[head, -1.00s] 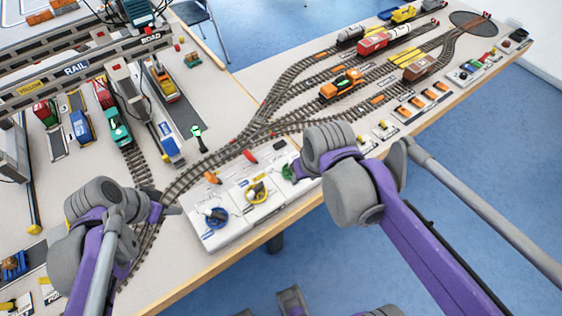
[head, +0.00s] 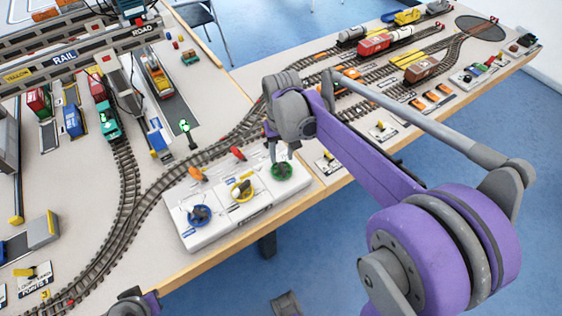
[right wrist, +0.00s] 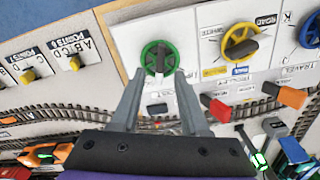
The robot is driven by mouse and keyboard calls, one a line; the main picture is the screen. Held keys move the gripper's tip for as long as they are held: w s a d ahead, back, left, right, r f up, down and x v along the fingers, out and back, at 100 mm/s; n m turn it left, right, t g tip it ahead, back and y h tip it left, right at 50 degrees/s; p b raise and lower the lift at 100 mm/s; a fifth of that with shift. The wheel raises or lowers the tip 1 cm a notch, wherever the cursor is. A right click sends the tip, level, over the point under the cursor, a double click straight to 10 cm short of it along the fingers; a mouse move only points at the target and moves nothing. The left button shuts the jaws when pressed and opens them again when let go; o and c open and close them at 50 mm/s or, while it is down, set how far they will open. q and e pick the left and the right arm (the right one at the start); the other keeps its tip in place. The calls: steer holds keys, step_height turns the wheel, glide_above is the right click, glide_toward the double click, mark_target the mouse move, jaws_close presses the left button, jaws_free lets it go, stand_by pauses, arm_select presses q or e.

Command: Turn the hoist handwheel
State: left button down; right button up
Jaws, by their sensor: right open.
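A white control panel (head: 225,236) near the table's front edge carries three handwheels. They are blue (head: 200,215), yellow (head: 243,190) and green (head: 283,171). My right gripper (head: 281,156) is open and empty, pointing down at the green handwheel. In the right wrist view, the right gripper's fingers (right wrist: 159,76) are spread, with the green handwheel (right wrist: 158,57) just ahead of their tips. Contact with the wheel cannot be told. I cannot read a hoist label beside the green wheel. Only part of my left wrist shows at the bottom edge; its fingers are not visible.
Train tracks (head: 130,235) with a green locomotive (head: 108,122) run behind and to the left. Small points panels (head: 383,131) lie to the right. The gantry crane (head: 75,62) stands at the back left.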

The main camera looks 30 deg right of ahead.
mark_target(282, 164)
steer(key=shift+f, duration=1.85)
jaws_close()
